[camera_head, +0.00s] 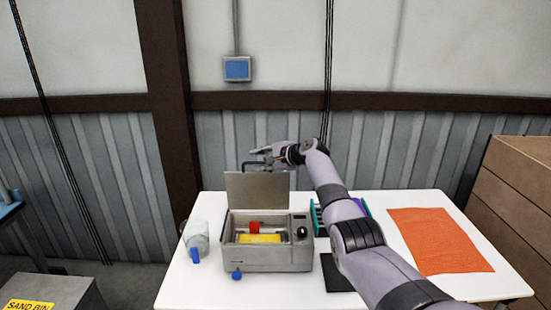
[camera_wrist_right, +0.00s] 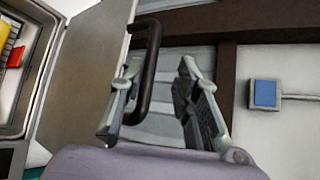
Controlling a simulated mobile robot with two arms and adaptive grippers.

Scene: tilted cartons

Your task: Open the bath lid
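The bath (camera_head: 268,257) is a grey metal box on the white table. Its lid (camera_head: 258,190) stands raised, about upright, at the back, and the inside shows a red piece (camera_head: 254,227) and a yellow piece (camera_head: 260,238). In the right wrist view the lid (camera_wrist_right: 85,75) carries a dark bar handle (camera_wrist_right: 150,60). My right gripper (camera_head: 264,156) is behind the lid's top right corner. In the wrist view its fingers (camera_wrist_right: 160,80) are spread apart, with the handle between them, close to the left finger. Contact cannot be told. My left gripper is not in view.
A clear jar (camera_head: 196,236) with a blue part stands left of the bath. A teal rack (camera_head: 318,218) is partly hidden by my right arm. An orange cloth (camera_head: 437,240) lies at the right, near stacked brown cartons (camera_head: 520,185). A blue wall box (camera_head: 237,68) hangs above.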

